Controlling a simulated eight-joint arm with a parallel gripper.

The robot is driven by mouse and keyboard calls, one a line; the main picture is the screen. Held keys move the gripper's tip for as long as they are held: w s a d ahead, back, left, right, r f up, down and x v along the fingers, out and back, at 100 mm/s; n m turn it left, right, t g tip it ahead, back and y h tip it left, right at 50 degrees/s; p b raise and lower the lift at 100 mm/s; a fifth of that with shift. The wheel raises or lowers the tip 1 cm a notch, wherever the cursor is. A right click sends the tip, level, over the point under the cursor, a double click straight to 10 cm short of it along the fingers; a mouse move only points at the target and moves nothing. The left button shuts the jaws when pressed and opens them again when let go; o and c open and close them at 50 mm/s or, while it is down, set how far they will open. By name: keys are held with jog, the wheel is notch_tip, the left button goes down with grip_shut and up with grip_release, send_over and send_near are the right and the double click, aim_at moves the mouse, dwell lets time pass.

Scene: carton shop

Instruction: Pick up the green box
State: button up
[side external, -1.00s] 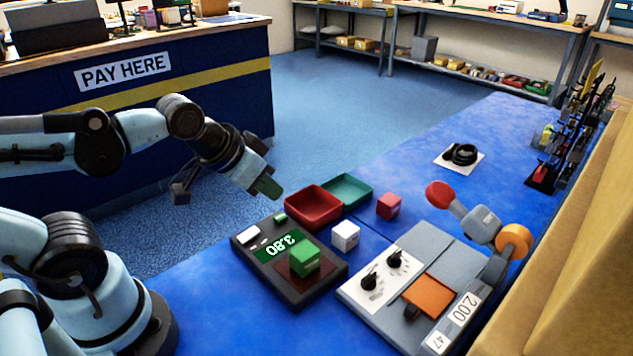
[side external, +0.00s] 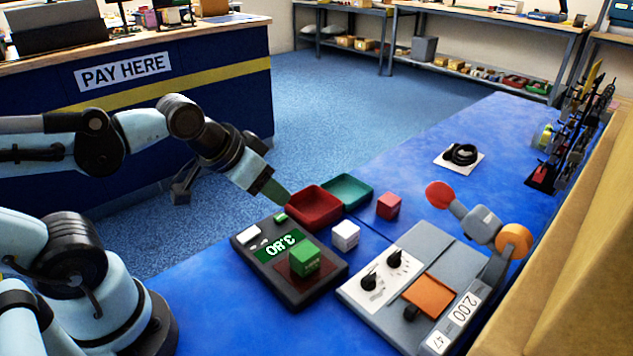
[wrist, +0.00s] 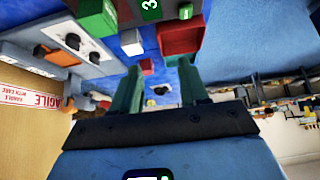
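The green box (side external: 304,261) sits on the dark red pad of a black scale (side external: 312,289) with a green number display. It also shows at the top left of the wrist view (wrist: 97,16). My gripper (side external: 276,193) is in the air near the left side of the red tray, above and to the left of the green box, apart from it. In the wrist view its two green fingers (wrist: 161,88) stand apart with nothing between them.
A red tray (side external: 338,208) and a green tray (side external: 365,195) stand behind the scale. A white box (side external: 345,235) and a red box (side external: 388,206) are to its right. A grey machine with knobs (side external: 352,286) and an orange-jointed arm (side external: 513,240) stands further right.

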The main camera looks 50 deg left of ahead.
jog(key=o, duration=0.4)
jog(key=shift+o, duration=0.2)
notch_tip(320, 180, up, 2)
jog(key=g, duration=0.7)
send_over(304, 250)
jog(key=shift+s+a+f, duration=0.1)
jog(key=shift+a+f, duration=0.05)
jog(key=shift+f, duration=1.6)
jog(key=shift+s+a+f, duration=0.1)
jog(key=shift+f, duration=1.6)
jog(key=shift+w+d+f, duration=0.15)
jog(key=shift+d+f, duration=0.05)
jog(key=shift+f, duration=0.75)
jog(key=shift+w+d+f, duration=0.1)
jog(key=shift+d+f, duration=0.05)
jog(key=shift+f, duration=1.5)
